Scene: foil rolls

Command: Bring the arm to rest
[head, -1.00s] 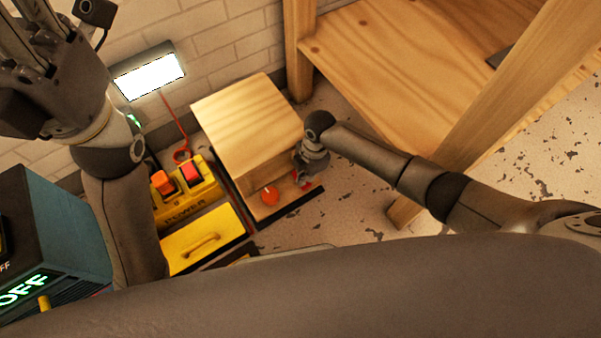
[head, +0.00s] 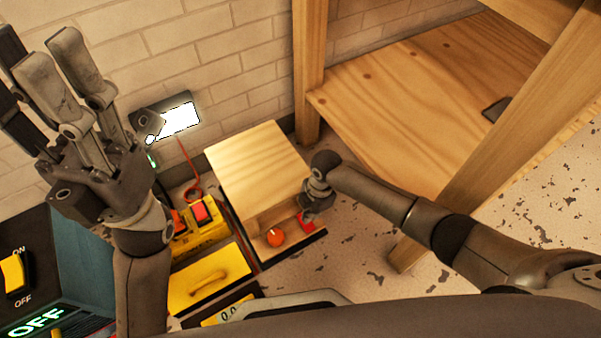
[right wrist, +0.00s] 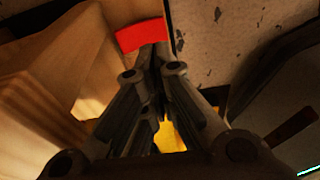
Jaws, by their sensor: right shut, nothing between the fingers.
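My right gripper (head: 314,200) is at the front right of a wooden block-like box (head: 258,165) in the head view, and its fingertips are mostly hidden there. In the right wrist view its fingers (right wrist: 152,58) are shut with nothing between them. Their tips lie close to a red part (right wrist: 142,35); I cannot tell whether they touch it. A red part (head: 307,221) and an orange knob (head: 275,237) show on the box's front in the head view. My left gripper (head: 50,60) is at the upper left, open and empty, fingers pointing up.
A wooden shelf unit (head: 420,90) stands at the right, its post close to my right forearm. A yellow power box (head: 195,238) and yellow handled lid (head: 208,280) lie left of the wooden box. A teal machine (head: 85,265) reads OFF. A lit panel (head: 180,119) is on the wall.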

